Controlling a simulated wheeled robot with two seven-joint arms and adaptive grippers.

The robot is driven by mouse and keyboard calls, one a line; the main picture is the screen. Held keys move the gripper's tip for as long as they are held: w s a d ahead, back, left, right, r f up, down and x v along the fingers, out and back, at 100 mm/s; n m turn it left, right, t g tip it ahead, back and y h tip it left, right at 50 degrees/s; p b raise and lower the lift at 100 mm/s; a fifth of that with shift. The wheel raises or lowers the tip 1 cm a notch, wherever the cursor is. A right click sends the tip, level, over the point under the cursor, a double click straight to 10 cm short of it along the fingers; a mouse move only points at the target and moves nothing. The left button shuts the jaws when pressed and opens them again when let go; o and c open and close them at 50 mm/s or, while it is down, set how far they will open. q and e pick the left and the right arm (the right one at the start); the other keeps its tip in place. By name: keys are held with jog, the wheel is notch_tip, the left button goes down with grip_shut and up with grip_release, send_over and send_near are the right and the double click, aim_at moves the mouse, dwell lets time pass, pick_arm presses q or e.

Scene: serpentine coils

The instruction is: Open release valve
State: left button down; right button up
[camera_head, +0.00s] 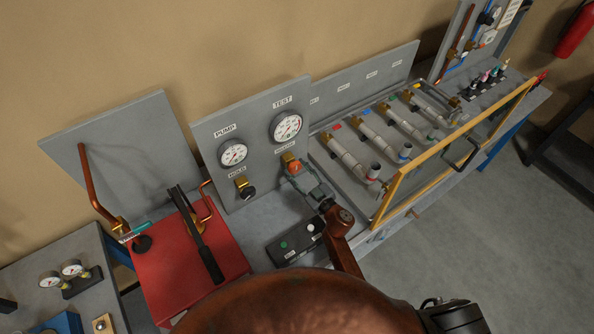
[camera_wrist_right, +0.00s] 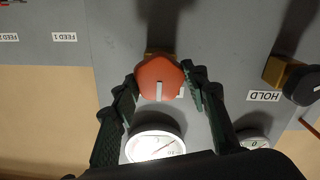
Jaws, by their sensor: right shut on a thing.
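The release valve is a red-orange knob (camera_head: 295,167) on a brass body, on the grey upright panel below the TEST gauge (camera_head: 287,126). Its label in the head view is small and partly covered. My right gripper (camera_head: 302,174) reaches the knob from the front. In the right wrist view the knob (camera_wrist_right: 159,78) sits between the two green-black fingers, which are closed on its sides. A white mark on the knob's face points straight up and down in that view. My left gripper is not in view.
The HOLD valve (camera_head: 246,191) has a black knob left of the release valve, below the PUMP gauge (camera_head: 233,153). A red pump unit (camera_head: 168,269) with a black lever stands left. A button box (camera_head: 295,243) lies in front. A yellow-framed guard (camera_head: 395,190) and coils stand right.

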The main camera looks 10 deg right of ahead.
jog(key=shift+c, duration=0.9)
